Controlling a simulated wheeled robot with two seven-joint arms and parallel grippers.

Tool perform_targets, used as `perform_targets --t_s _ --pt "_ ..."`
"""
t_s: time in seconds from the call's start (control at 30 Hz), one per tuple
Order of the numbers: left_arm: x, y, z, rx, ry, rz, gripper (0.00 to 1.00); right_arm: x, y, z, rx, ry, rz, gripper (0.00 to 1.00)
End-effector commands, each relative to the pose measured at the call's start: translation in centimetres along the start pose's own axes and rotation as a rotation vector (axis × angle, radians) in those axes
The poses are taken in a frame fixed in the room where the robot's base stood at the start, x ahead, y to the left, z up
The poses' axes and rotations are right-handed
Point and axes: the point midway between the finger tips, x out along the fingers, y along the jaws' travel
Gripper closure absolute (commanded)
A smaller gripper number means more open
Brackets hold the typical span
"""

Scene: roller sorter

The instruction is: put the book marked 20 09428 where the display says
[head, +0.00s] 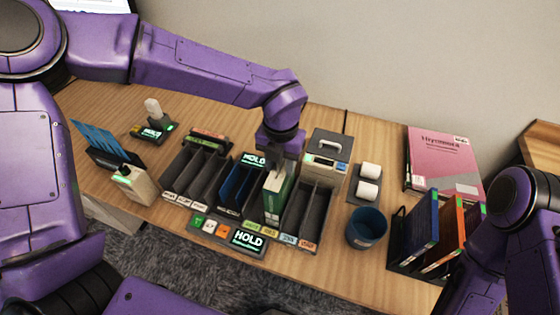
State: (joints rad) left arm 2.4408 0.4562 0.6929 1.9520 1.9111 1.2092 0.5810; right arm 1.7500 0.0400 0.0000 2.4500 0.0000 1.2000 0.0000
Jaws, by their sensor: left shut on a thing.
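My left gripper (286,160) points down over the sorter and is shut on a green and white book (276,194). The book stands upright, at or in a slot of the dark sorter (312,235); I cannot tell whether it touches the bottom. Its number is too small to read. The front display (248,239) shows HOLD, and a second screen (254,160) behind the slots also shows HOLD. My right arm is at the right edge; its gripper is out of view.
A blue-grey cup (367,228) stands right of the sorter. Further right are a rack with blue and orange books (442,240) and a pink book (440,155). A scanner on a stand (154,120) and a holder with blue sheets (98,143) are at left.

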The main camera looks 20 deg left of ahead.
Motion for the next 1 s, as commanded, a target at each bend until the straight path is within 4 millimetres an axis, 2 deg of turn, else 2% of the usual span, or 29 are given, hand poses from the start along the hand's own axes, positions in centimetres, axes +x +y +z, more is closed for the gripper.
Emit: perform_targets --t_s 0.2,0.23,0.3,0.57,0.67,1.0 --pt "0.4 0.0 0.0 0.000 -0.001 -0.001 1.00 0.3 0.0 0.1 0.000 0.000 0.000 0.64" --pt "0.3 0.0 0.0 0.000 -0.002 -0.001 0.50 0.2 0.0 0.1 0.000 0.000 0.000 0.64" --pt "0.3 0.0 0.0 0.000 -0.001 -0.001 0.30 0.2 0.0 0.1 0.000 0.000 0.000 0.64" --pt "0.4 0.0 0.0 0.000 0.000 0.000 0.30 0.2 0.0 0.1 0.000 0.000 0.000 0.64" --pt "-0.3 0.0 0.1 -0.001 -0.003 -0.001 0.30 0.4 0.0 0.2 0.000 0.000 0.000 0.64" --pt "-7.8 0.0 0.1 0.000 -0.005 -0.002 0.30 1.3 -0.1 0.6 0.000 0.000 0.000 0.64"
